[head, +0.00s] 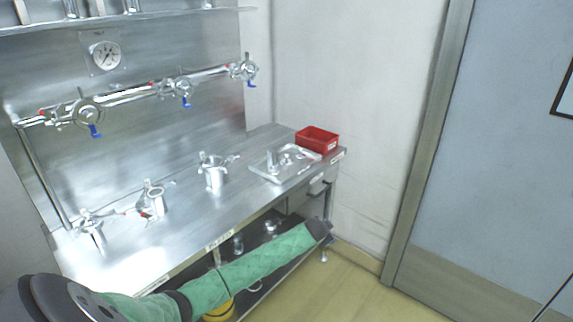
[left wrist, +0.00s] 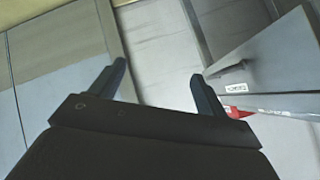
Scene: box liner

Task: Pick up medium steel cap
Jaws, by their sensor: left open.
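A shallow steel tray (head: 262,174) lies on the right end of the steel bench and holds several small shiny steel pieces (head: 287,158). I cannot tell which of them, if any, is the medium steel cap. My left gripper (head: 326,232) is at the end of the green-sleeved arm, in front of the bench and below the tray, apart from both. In the left wrist view my left gripper (left wrist: 160,85) is open, with nothing between its fingers. My right gripper is not in view.
A red bin (head: 317,139) stands behind the tray at the bench's right end; it also shows in the left wrist view (left wrist: 237,113). Steel vessels with clamps (head: 214,175) stand along the bench (head: 185,216). Valved pipes (head: 150,92) run along the back panel. Floor to the right is clear.

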